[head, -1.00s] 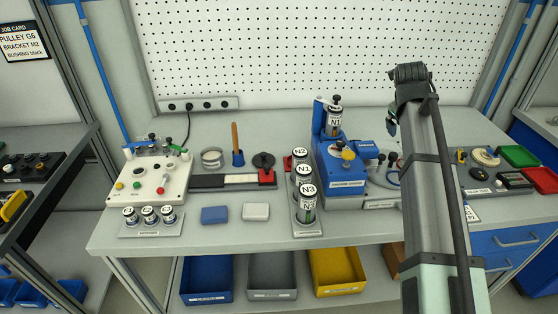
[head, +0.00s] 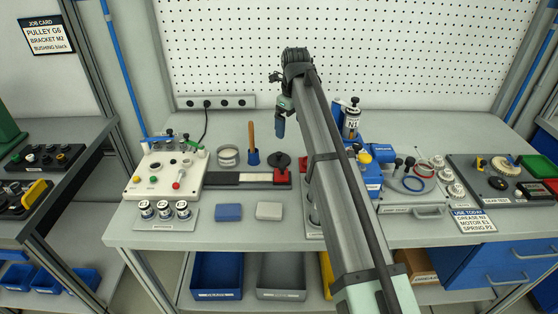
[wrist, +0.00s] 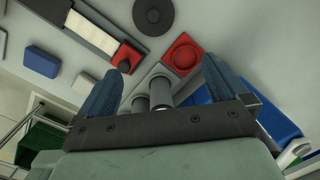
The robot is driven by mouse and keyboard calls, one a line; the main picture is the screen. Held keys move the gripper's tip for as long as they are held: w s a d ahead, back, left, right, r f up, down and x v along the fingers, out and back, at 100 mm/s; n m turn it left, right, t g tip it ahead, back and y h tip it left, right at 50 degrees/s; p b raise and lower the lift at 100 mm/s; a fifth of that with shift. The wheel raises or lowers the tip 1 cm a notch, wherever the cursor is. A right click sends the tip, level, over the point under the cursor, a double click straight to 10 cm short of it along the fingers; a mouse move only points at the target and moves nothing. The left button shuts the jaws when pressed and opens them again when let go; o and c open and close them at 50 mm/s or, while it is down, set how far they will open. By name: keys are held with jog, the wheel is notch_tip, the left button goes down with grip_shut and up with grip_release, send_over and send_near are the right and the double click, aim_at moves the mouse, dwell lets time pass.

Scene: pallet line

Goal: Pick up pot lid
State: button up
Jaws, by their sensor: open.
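Grey-topped pots (wrist: 160,90) show below and between the fingers. In the head view my arm hides most of their rack.
A brush in a blue holder (head: 253,157) and a grey ring-shaped dish (head: 228,156) stand left of the disc. A red square block with a round recess (wrist: 182,54) is close by. Blue (head: 228,212) and white (head: 269,211) blocks lie in front. A blue machine (head: 366,182) stands right.

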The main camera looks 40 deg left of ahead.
jog(key=a+f+n, duration=0.1)
jog(key=a+f, duration=0.1)
jog(key=a, duration=0.2)
send_over(279, 153)
jog(key=shift+g, duration=0.4)
jog(key=f, duration=0.7)
jog(key=shift+w+f, duration=0.2)
jog(key=shift+f, duration=0.2)
jog(key=shift+s+f, duration=0.15)
jog(key=shift+f, duration=2.6)
jog(key=c, duration=0.8)
